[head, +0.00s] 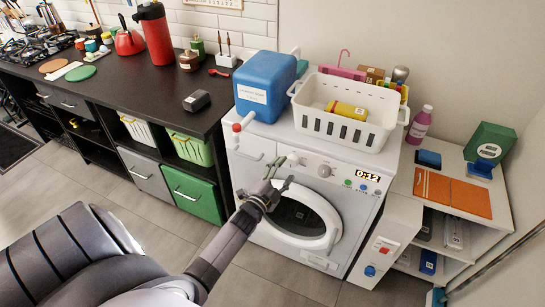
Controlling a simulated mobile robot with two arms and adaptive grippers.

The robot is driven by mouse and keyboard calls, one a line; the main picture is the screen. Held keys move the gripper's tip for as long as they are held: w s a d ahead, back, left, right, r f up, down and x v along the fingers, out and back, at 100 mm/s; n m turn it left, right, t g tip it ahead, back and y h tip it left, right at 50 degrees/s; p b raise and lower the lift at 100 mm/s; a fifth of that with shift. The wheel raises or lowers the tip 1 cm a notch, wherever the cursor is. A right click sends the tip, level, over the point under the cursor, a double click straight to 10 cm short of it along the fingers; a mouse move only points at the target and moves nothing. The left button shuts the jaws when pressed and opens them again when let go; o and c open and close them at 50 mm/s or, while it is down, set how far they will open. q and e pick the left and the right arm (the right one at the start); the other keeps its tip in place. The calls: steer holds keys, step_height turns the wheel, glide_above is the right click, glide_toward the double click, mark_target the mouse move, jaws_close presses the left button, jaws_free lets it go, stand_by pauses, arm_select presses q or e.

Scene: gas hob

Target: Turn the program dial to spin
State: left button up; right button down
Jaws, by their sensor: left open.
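A white front-loading washing machine (245,168) stands right of the dark counter. Its front panel has a round dial (324,171) near the middle and another pale knob at the left (293,160), close to my gripper. The markings are too small to read, so I cannot tell where either points. A lit display (367,177) sits to the right, with several coloured buttons below it. My left gripper (279,185) is open and empty in front of the panel, below the left knob; I cannot tell whether it touches. My right gripper is not in view.
On the washer stand a blue container (265,82) and a white basket (345,129) holding a yellow item. The round door (300,237) is below the panel. A white shelf unit (407,190) with orange sheets stands at right. Grey floor is clear in front.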

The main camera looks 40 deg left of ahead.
arm_select(q)
steer(key=s+d, duration=0.1)
steer(key=s, duration=0.8)
steer(key=s+d+f+n+g+h, duration=0.1)
steer(key=s+d+f+g, duration=0.25)
steer(key=f, duration=0.55)
steer(key=s+d+f+n+g, duration=0.2)
steer(key=s+f, duration=0.2)
steer(key=f, duration=0.5)
steer(key=s+d+f+n+g+h, duration=0.15)
steer(key=s+f, duration=0.25)
steer(key=f, duration=0.4)
steer(key=s+d+f+n+g, duration=0.1)
steer(key=s+d+f+g, duration=0.2)
steer(key=s, duration=1.1)
steer(key=s+d+f+n+g, duration=0.2)
steer(key=s+f+g, duration=0.4)
steer(key=s+f, duration=0.6)
steer(key=s+d, duration=0.1)
steer(key=s, duration=0.2)
steer(key=shift+f+g, duration=0.4)
steer(key=shift+d, duration=0.1)
